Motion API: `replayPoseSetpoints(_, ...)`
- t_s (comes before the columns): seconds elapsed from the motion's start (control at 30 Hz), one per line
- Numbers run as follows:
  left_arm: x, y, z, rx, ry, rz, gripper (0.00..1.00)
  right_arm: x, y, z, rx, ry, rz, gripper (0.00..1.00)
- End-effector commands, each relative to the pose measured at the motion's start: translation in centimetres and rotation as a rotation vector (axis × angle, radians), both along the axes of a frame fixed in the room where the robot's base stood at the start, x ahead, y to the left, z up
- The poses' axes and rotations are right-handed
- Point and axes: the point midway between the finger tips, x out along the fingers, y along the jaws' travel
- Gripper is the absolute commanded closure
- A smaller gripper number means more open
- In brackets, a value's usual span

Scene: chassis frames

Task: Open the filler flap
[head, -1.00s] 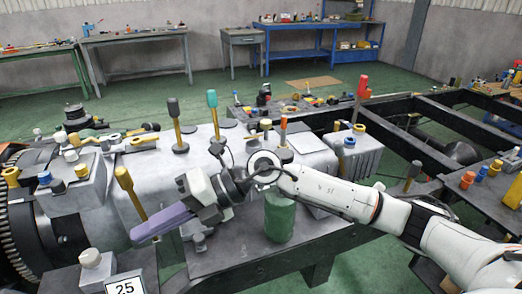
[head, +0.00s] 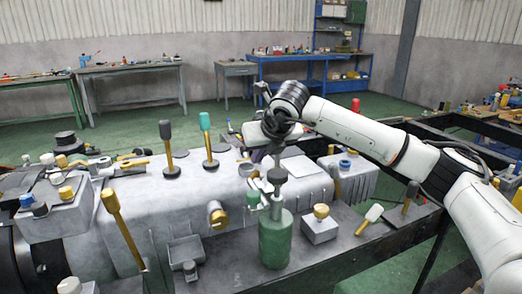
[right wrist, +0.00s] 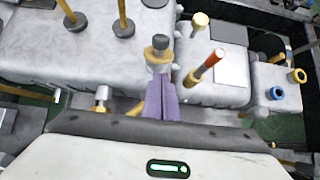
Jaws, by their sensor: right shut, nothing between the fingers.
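A small grey square part with a raised plate and a knob (head: 186,252) sits low on the front side of the grey housing (head: 150,195); it may be the filler flap, but I cannot tell for sure. My right gripper (head: 258,156) is up and to the right of it, over the housing, partly hidden by its own wrist. In the right wrist view its purple fingers (right wrist: 161,82) are together and empty. Their tips overlap a brass fitting with a dark top (right wrist: 160,50); I cannot tell whether they touch. My left gripper is out of view.
A green cylinder (head: 275,242) with a fitting on top stands in front of the housing, below my right wrist. A brass round fitting (head: 217,214) projects from the housing's front. A block with a brass knob (head: 320,226) stands right.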

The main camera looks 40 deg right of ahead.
Motion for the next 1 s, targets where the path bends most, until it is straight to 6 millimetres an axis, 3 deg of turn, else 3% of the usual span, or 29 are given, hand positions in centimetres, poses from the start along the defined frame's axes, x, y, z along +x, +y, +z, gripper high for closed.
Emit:
replayPoseSetpoints(0.1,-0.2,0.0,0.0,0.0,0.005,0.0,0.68,1.2,-0.3,-1.6,0.001,0.003,0.0,1.0)
replayPoseSetpoints(0.33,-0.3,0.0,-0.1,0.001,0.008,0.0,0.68,2.5,-0.5,-3.0,0.0,0.0,0.003,1.0)
replayPoseSetpoints(0.77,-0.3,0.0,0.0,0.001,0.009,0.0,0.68,2.6,-0.6,-3.0,0.002,0.004,0.001,1.0)
replayPoseSetpoints(1.0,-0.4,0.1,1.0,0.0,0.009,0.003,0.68,1.9,-1.8,-2.5,0.013,0.05,-0.016,1.0)
